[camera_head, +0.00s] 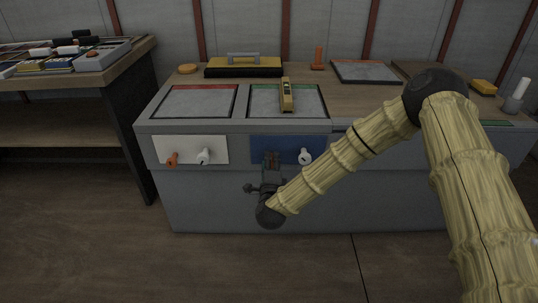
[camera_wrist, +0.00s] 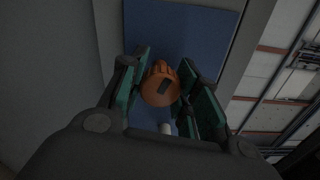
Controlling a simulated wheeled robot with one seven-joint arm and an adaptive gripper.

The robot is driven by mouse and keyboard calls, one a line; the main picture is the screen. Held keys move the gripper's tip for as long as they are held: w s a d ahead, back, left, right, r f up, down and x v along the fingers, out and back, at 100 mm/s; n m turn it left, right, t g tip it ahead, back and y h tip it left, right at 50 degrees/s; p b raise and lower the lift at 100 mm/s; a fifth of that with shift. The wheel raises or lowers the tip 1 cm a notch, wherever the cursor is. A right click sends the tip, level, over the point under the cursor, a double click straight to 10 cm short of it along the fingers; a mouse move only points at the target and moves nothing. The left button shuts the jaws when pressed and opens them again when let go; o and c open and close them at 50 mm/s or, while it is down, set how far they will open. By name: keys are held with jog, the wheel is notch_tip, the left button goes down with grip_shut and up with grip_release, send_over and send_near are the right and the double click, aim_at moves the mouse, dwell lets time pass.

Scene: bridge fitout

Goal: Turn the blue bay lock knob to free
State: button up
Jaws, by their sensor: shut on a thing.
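The blue panel (camera_head: 284,143) is on the front face of the grey counter. A white knob (camera_head: 304,157) sticks out at its right side; part of a white piece (camera_wrist: 165,129) also shows in the wrist view. An orange knob (camera_wrist: 160,88) with a dark mark on its face sits on the blue panel (camera_wrist: 180,30) in the wrist view. My gripper (camera_head: 271,162) is at the left part of the panel. Its green-padded fingers are shut on the orange knob, one on each side. In the head view my gripper mostly hides this knob.
A white panel (camera_head: 190,146) to the left carries an orange knob (camera_head: 172,159) and a white knob (camera_head: 204,156). On the counter top are a yellow level-like tool (camera_head: 286,96) and a yellow-black case (camera_head: 243,68). The floor before the counter is clear.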

jog(key=shift+s+d+f+n+p, duration=0.1)
jog(key=shift+d+n+p, duration=0.05)
jog(key=shift+n+p, duration=1.9)
jog(key=shift+n, duration=0.25)
jog(key=o, duration=1.1)
jog(key=shift+d, duration=0.1)
jog(key=shift+a, duration=0.2)
jog(key=s, duration=1.2)
